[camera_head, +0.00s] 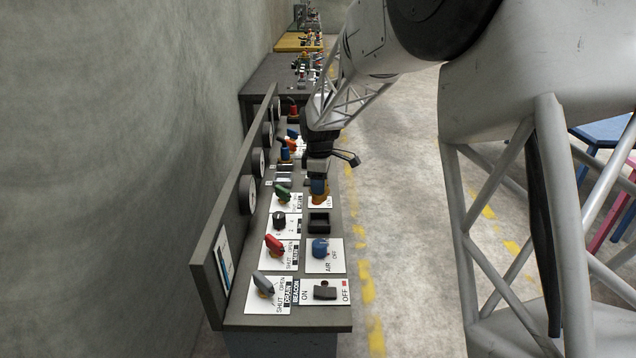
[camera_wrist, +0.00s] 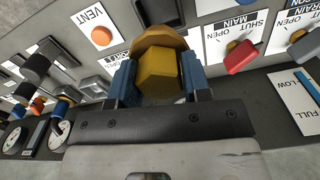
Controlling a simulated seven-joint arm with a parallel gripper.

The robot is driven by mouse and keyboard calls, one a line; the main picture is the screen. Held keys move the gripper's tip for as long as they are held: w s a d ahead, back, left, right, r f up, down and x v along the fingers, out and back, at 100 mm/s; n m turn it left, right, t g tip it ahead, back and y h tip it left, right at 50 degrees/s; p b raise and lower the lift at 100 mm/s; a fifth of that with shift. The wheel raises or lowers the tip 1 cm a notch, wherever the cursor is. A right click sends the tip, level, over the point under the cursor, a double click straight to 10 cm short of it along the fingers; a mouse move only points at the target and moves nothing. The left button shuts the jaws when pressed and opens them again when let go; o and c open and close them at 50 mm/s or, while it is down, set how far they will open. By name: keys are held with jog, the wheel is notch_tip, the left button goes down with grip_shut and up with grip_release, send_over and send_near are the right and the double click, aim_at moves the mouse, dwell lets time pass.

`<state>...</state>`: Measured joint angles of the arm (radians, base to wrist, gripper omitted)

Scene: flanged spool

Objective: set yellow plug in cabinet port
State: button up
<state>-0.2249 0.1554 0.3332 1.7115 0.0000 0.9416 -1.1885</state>
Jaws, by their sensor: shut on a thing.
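The yellow plug (camera_wrist: 160,72) has a faceted yellow grip and a wider tan-orange flange. In the wrist view it sits between the two blue fingers of my gripper (camera_wrist: 156,80), which is shut on it. In the head view my gripper (camera_head: 319,184) points down over the panel, with the orange-yellow plug (camera_head: 320,199) low at its fingertips, over a white label plate. The plug's underside is hidden, so I cannot tell whether it touches the panel. A black square socket (camera_head: 319,222), which looks like a port, lies just nearer the camera; a dark square part (camera_wrist: 160,12) shows beyond the flange in the wrist view.
A green handle (camera_head: 282,193), a red handle (camera_head: 274,243), a blue knob (camera_head: 320,247) and a grey handle (camera_head: 263,283) stand up around the socket. A black switch (camera_head: 325,290) is at the near end. An upright back panel with gauges (camera_head: 258,161) runs along the left.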

jog(key=shift+w, duration=0.1)
jog(key=shift+w+a+r, duration=0.1)
jog(key=shift+w+a, duration=0.1)
jog(key=shift+w, duration=0.25)
jog(key=shift+w+a+r, duration=0.1)
jog(key=shift+w+a, duration=0.1)
jog(key=shift+w, duration=0.2)
jog(key=w+a+n, duration=0.2)
jog(key=w+a, duration=0.4)
jog(key=w, duration=0.5)
jog(key=w+a+n, duration=0.2)
jog(key=w+a, duration=0.5)
jog(key=w, duration=0.5)
jog(key=shift+r, duration=0.2)
notch_tip(320, 180, down, 6)
jog(key=shift+f, duration=0.15)
jog(key=shift+f, duration=1.85)
